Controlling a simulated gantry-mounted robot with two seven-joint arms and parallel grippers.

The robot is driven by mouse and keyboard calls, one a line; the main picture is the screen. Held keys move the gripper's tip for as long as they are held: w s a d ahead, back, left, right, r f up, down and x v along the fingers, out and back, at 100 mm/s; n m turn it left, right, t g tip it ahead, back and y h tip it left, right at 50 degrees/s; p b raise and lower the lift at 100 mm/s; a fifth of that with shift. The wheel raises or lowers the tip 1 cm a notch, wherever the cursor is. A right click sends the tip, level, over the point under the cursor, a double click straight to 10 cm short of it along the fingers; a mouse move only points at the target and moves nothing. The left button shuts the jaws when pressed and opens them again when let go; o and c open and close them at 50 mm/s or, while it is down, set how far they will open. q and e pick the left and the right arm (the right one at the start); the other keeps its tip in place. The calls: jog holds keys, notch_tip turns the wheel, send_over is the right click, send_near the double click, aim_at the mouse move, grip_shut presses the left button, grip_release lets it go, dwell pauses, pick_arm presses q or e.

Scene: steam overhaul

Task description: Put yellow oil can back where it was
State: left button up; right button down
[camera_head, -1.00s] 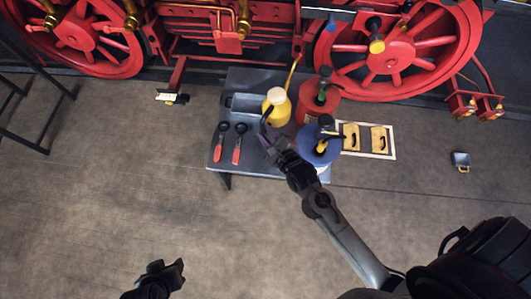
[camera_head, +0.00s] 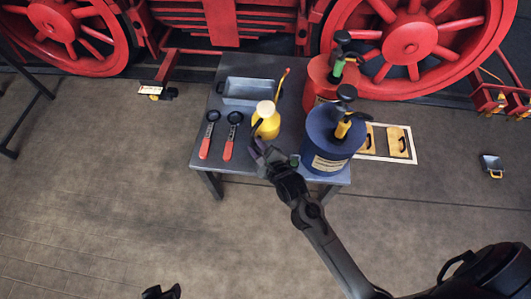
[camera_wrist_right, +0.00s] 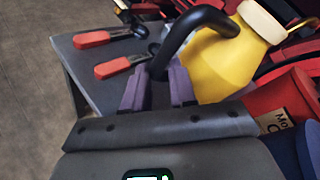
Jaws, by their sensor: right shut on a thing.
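The yellow oil can (camera_head: 266,125) has a cream cap, a long thin spout and a black curved handle. In the head view it is over the grey table (camera_head: 232,166), in front of the right end of the metal tray (camera_head: 252,91). I cannot tell whether its base touches the table. My right gripper (camera_head: 259,152) is shut on the can's black handle. In the right wrist view the purple fingers (camera_wrist_right: 160,88) are around the handle, and the yellow body (camera_wrist_right: 222,65) leans in the picture. My left gripper (camera_head: 161,292) shows only partly at the bottom edge.
Two red-handled tools (camera_head: 207,136) lie left of the can. A blue can (camera_head: 328,142) and a red can (camera_head: 320,82) stand close on its right. Yellow blocks (camera_head: 397,142) lie in a white-edged frame beyond the table. Red locomotive wheels (camera_head: 408,38) are behind.

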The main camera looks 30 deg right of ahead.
jog(key=f+b, duration=0.2)
jog(key=f, duration=0.2)
jog(key=f+b, duration=0.2)
jog(key=f, duration=0.1)
jog(key=shift+w+f, duration=0.2)
jog(key=shift+f, duration=0.2)
notch_tip(320, 180, down, 4)
jog(key=b, duration=0.3)
jog(key=shift+f, duration=0.1)
pick_arm(q)
notch_tip(320, 180, down, 8)
pick_arm(e)
jog(key=c, duration=0.9)
grip_release()
jog(key=shift+f, duration=0.2)
